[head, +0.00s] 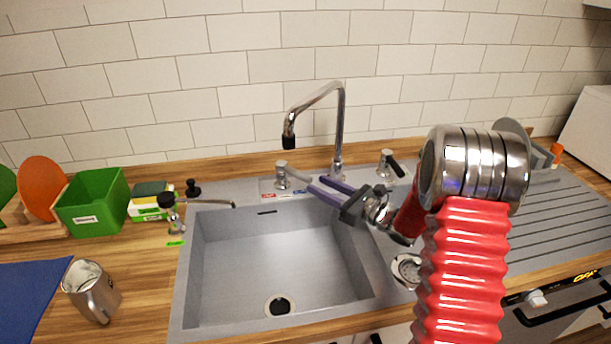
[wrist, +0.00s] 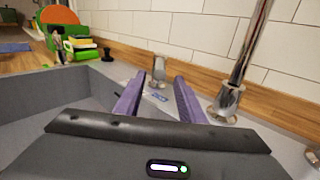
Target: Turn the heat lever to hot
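The metal heat lever (head: 283,174) stands behind the sink, left of the tap, on a plate (head: 270,187) with a red mark and a blue mark. It also shows in the wrist view (wrist: 160,70), standing upright in the gap between my purple fingers. My gripper (head: 317,184) is over the sink's back edge, right of the lever, with its fingers apart and pointing at it. In the wrist view my gripper (wrist: 159,76) holds nothing. I cannot tell whether a finger touches the lever.
The tall tap (head: 340,130) rises behind my gripper. A second lever with a black handle (head: 388,165) stands right of it. The grey sink (head: 270,250) is empty. A green box (head: 92,203), a sponge stack (head: 149,200) and a metal jug (head: 92,290) are at left.

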